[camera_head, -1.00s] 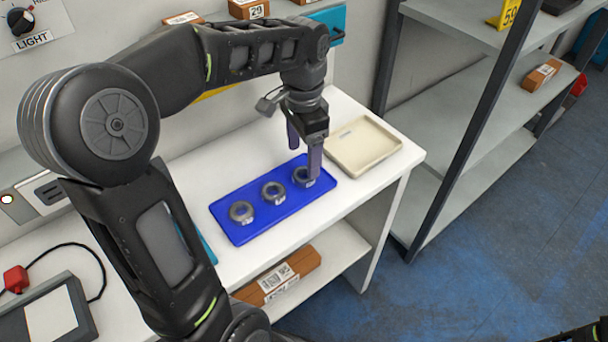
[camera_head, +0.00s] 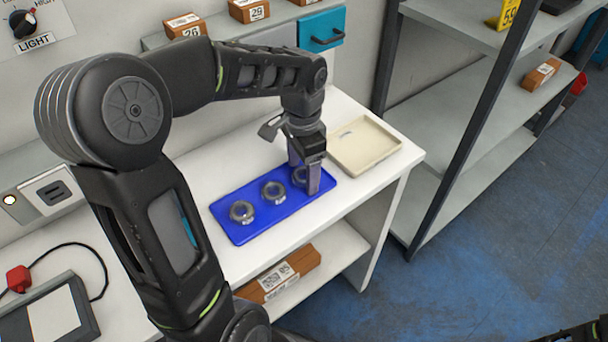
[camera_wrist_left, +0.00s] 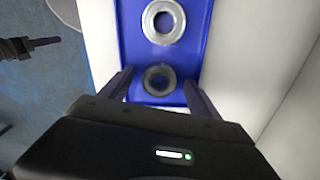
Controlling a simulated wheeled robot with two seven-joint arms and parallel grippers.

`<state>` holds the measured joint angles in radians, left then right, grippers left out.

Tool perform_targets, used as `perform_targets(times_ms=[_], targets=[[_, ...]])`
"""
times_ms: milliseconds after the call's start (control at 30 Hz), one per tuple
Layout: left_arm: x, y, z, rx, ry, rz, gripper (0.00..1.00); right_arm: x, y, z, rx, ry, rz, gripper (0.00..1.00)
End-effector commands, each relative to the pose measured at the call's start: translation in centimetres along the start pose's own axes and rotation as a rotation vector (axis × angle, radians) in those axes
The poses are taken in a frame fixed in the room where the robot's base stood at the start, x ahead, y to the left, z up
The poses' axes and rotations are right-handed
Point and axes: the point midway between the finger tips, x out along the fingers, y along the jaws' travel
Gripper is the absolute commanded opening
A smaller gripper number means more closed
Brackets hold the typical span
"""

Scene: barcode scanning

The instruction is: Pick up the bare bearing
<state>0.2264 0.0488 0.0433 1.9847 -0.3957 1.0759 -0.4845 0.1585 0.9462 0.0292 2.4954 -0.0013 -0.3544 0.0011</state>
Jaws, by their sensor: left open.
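Three grey ring bearings lie in a row on a blue tray (camera_head: 240,233): a left one (camera_head: 242,212), a middle one (camera_head: 274,192) and a right one (camera_head: 299,176). White patches show by the left and middle bearings; I cannot tell which bearing is bare. My left gripper (camera_head: 304,180) points down at the right bearing, open, with its fingers on either side and partly hiding it. In the left wrist view the open fingers (camera_wrist_left: 158,84) flank the near, darker bearing (camera_wrist_left: 159,79); another bearing (camera_wrist_left: 163,21) lies beyond.
An empty cream tray (camera_head: 364,147) stands right of the blue tray on the white table (camera_head: 222,166). Brown boxes lie on the shelf below (camera_head: 282,272). A grey rack (camera_head: 470,85) stands at the right. A scanner-like device (camera_head: 48,310) with a cable is at the lower left.

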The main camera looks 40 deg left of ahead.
Motion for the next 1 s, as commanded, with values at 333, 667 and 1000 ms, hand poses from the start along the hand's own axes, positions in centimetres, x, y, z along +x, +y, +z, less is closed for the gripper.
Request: perform_targets(times_ms=[333,667,1000], targets=[[-0.02,0.00,-0.01,0.000,0.000,0.000,0.55,0.00,0.00,0.00,0.000,0.000,0.000,0.36],[-0.02,0.00,0.00,0.000,0.000,0.000,0.28,0.00,0.00,0.00,0.000,0.000,0.000,0.36],[-0.02,0.00,-0.01,0.000,0.000,0.000,0.00,0.00,0.00,0.00,0.000,0.000,0.000,0.36]])
